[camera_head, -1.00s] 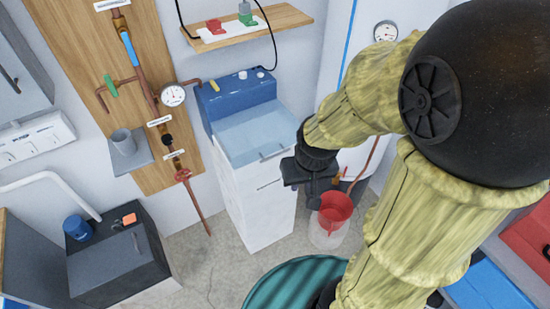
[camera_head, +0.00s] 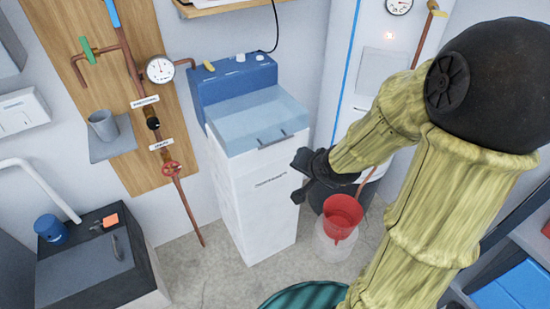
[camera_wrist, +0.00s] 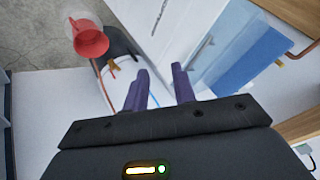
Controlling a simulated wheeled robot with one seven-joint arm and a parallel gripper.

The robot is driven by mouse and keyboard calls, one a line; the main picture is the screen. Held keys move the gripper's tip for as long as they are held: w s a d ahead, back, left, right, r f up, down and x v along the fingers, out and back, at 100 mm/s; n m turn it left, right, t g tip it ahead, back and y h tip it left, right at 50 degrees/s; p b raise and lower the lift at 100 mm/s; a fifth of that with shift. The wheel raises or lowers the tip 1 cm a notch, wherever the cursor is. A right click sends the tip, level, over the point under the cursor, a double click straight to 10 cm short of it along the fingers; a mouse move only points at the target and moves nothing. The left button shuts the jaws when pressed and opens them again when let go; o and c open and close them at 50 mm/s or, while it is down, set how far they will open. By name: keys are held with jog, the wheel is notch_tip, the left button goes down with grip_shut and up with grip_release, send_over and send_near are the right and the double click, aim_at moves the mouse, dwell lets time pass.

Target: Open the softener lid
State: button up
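The softener (camera_head: 250,195) is a white upright cabinet with a blue control head (camera_head: 235,80) at its back top. Its lid (camera_head: 258,117) is a translucent light-blue cover lying closed on top, with a dark handle (camera_head: 272,140) at its front edge. The lid also shows at the right of the wrist view (camera_wrist: 245,60). My gripper (camera_head: 299,178) is just right of the cabinet, below the handle's height in the head view. In the wrist view its two dark fingers (camera_wrist: 160,80) stand apart with nothing between them.
A red funnel (camera_head: 343,212) in a clear container stands on the floor right of the softener, below my gripper. A white tank (camera_head: 375,80) stands behind on the right. A wooden board with copper pipes (camera_head: 130,90) and a gauge (camera_head: 160,69) is at the left.

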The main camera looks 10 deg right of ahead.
jog(key=w+f+m+t+y+b, duration=0.1)
jog(key=m+t+b, duration=0.1)
jog(key=b, duration=0.3)
jog(key=w+d+f+m+t+y+b, duration=0.1)
jog(key=f+m+t+b, duration=0.1)
jog(key=b, duration=0.3)
jog(key=w+f+m+t+y+b, duration=0.1)
jog(key=m+t+b, duration=0.2)
jog(key=b, duration=0.2)
jog(key=shift+w+d+f+y, duration=0.15)
jog(key=shift+w+d+y, duration=0.2)
jog(key=shift+d+y, duration=0.05)
